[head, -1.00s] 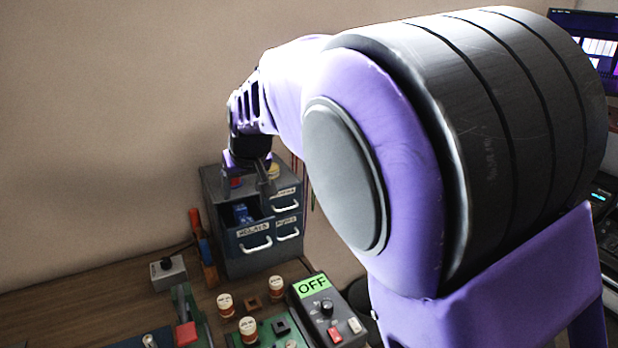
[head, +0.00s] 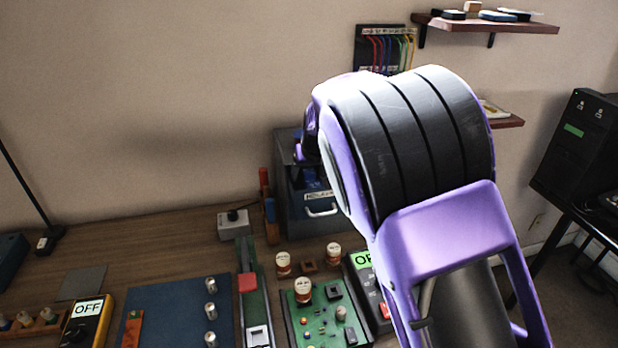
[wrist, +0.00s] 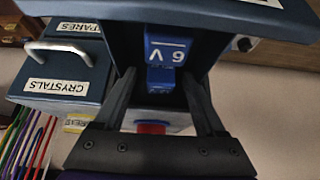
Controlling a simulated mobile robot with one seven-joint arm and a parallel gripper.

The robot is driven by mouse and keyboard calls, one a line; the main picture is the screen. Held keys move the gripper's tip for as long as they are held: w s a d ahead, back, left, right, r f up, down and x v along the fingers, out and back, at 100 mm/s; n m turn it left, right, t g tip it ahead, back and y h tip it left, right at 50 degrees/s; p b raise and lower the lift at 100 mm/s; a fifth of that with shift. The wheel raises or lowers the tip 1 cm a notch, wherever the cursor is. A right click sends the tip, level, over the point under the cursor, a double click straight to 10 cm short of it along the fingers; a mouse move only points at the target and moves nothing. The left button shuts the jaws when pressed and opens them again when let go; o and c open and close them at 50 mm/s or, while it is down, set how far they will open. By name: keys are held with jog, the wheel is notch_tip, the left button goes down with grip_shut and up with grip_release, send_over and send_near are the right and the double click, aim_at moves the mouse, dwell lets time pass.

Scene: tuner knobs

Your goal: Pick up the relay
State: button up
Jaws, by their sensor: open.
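The relay is a blue block marked "6 V" (wrist: 165,52), shown upside down in the wrist view, inside an open drawer of the dark cabinet (head: 290,215). My gripper (wrist: 160,88) is open and empty, its two fingers on either side of the relay's near end in the picture. I cannot tell whether they touch it or how far off they are in depth. In the head view my arm hides the gripper's fingers and the relay. The drawer front with its label and white handle (head: 322,210) shows partly beside my arm.
Closed drawers labelled "CRYSTALS" (wrist: 55,87) and "SPARES" lie beside the open one. A red object (wrist: 152,127) shows beyond my fingers. A grey box with a knob (head: 233,224), jars and a green circuit board (head: 325,318) stand on the bench left of and before the cabinet.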

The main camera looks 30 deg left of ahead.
jog(key=shift+c, duration=0.3)
grip_shut()
jog(key=shift+r, duration=0.25)
